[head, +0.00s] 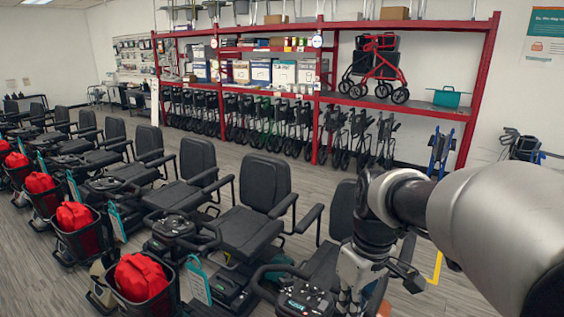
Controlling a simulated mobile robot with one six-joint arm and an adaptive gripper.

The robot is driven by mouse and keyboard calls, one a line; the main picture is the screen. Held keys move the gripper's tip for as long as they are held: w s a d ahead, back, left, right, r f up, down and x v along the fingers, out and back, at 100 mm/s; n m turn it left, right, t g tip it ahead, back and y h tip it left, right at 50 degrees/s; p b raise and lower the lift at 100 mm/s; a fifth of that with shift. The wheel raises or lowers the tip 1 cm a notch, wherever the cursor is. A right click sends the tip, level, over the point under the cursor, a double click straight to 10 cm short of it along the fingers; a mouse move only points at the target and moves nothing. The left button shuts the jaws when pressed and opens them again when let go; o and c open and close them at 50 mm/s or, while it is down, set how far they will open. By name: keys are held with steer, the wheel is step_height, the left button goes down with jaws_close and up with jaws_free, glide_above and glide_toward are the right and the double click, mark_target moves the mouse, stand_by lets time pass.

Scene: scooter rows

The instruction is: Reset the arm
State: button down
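My arm reaches in from the right edge of the head view, with a large pale link in front and dark joints beyond it. My gripper (352,300) hangs down at the bottom of the view, close to the nearest scooter. Its fingers are partly cut off by the lower edge, so I cannot tell whether they are open or shut. I see nothing clearly held. The nearest scooter's tiller (304,301) with its display is just left of the gripper. Its black seat (341,208) is partly hidden behind my arm.
A row of black scooters (252,205) runs to the far left, with red bags (140,277) in front baskets. A red shelf rack (473,95) with boxes and a red rollator (378,65) stands behind. Folded walkers line its base. Grey floor (315,178) is open between.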

steer(key=s+d+m+t+b, duration=0.1)
steer(key=s+m+t, duration=0.3)
steer(key=s, duration=1.3)
steer(key=shift+s+r+m+h+b, duration=0.2)
steer(key=shift+s+m+h+b, duration=0.15)
steer(key=shift+m, duration=0.85)
